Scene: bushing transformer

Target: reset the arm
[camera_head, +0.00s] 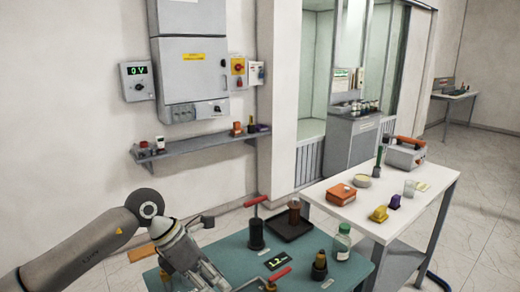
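My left arm (85,250) comes in from the left, bent at a joint, with its wrist pointing down over the left part of the teal table (222,243). My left gripper (205,277) is at the bottom edge of the head view. Its fingertips are cut off or unclear, so I cannot tell whether it is open or holds anything. My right arm and gripper are not in view.
The teal table holds a black post with a red handle (256,232), a dark tray (291,225), a brown-black bushing (319,267) and a green-white bottle (342,242). A white table (352,212) with several items stands right. A wall shelf (200,146) is behind.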

